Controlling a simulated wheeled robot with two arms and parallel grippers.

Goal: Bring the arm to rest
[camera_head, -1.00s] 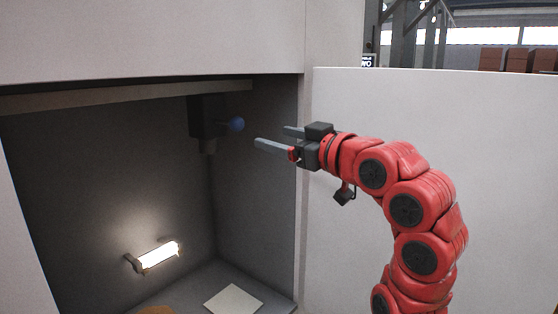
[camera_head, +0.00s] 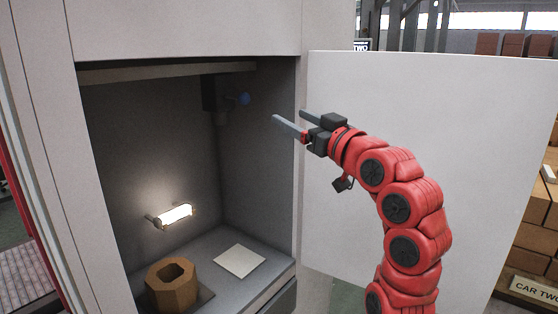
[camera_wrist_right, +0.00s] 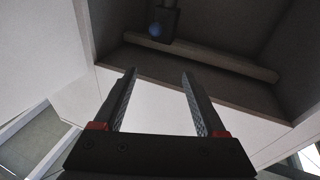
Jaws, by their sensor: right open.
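My right arm (camera_head: 403,208) is red with black joint caps and rises from the bottom right of the head view. Its right gripper (camera_head: 291,119) points left, in front of the cabinet opening's right edge. The two grey fingers are apart with nothing between them; the right wrist view shows them open and empty too (camera_wrist_right: 160,95). The blue knob (camera_head: 244,99) on a dark block inside the cabinet is left of the fingertips, with a gap between in the picture. The knob also shows in the wrist view (camera_wrist_right: 156,30). My left gripper is not in view.
The open cabinet (camera_head: 187,28) holds a lit lamp (camera_head: 175,215), a brown hexagonal block with a hole (camera_head: 172,291) and a pale square plate (camera_head: 239,261). A large white panel (camera_head: 480,150) stands behind my arm. Stacked boxes (camera_head: 535,205) are at the far right.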

